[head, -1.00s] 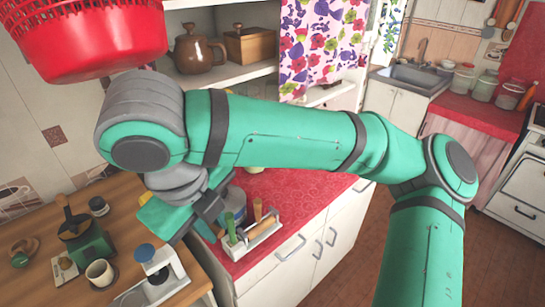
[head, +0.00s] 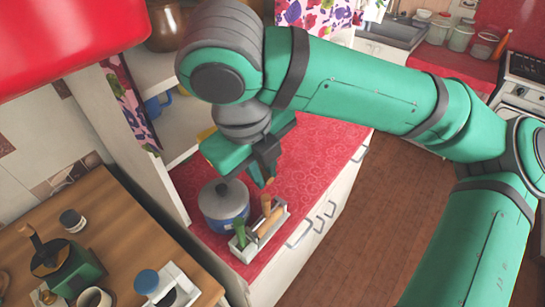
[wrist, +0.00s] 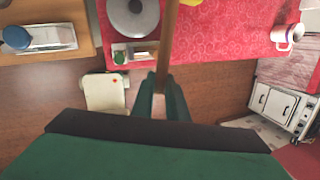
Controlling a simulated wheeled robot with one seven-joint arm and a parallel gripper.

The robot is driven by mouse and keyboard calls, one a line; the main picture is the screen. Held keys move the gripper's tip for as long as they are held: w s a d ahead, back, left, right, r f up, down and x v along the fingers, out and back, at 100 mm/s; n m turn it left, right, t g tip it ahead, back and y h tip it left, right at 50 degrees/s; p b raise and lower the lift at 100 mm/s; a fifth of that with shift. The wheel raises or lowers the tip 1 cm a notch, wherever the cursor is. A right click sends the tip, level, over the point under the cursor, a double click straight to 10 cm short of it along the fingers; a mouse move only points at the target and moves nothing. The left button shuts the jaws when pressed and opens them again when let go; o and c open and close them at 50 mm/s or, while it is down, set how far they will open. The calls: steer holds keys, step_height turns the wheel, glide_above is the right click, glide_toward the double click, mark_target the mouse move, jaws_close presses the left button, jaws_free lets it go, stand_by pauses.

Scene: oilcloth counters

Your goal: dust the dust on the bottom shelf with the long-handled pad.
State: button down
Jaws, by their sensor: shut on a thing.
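A yellow patch (head: 206,133) beside the gripper may be the pad; a bit of yellow (wrist: 190,2) also shows by the handle in the wrist view. The white bottom shelf (head: 180,150) is left of the gripper and partly hidden. I cannot make out dust on it.
A lidded blue pot (head: 223,205) and a white caddy (head: 245,250) with handled tools stand below the gripper. A blue mug (head: 153,106) is on the shelves. A floral curtain (head: 130,105) hangs at their left edge.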

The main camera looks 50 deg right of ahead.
steer(key=shift+w+d, duration=0.15)
steer(key=shift+w, duration=0.65)
steer(key=shift+w+f, duration=0.15)
steer(key=shift+w, duration=0.25)
steer(key=shift+w+f, duration=0.15)
steer(key=shift+w, duration=0.6)
steer(key=shift+w+a+f, duration=0.15)
steer(key=shift+w+f, duration=0.1)
steer(key=shift+w, duration=1.45)
steer(key=shift+w+a+f, duration=0.15)
steer(key=shift+w+f, duration=0.15)
steer(key=shift+w, duration=1.35)
steer(key=shift+w+a+f, duration=0.15)
steer(key=shift+w+f, duration=0.1)
steer(key=shift+w, duration=1.45)
steer(key=shift+s+f, duration=0.1)
steer(key=shift+f, duration=0.1)
steer(key=shift+d, duration=0.1)
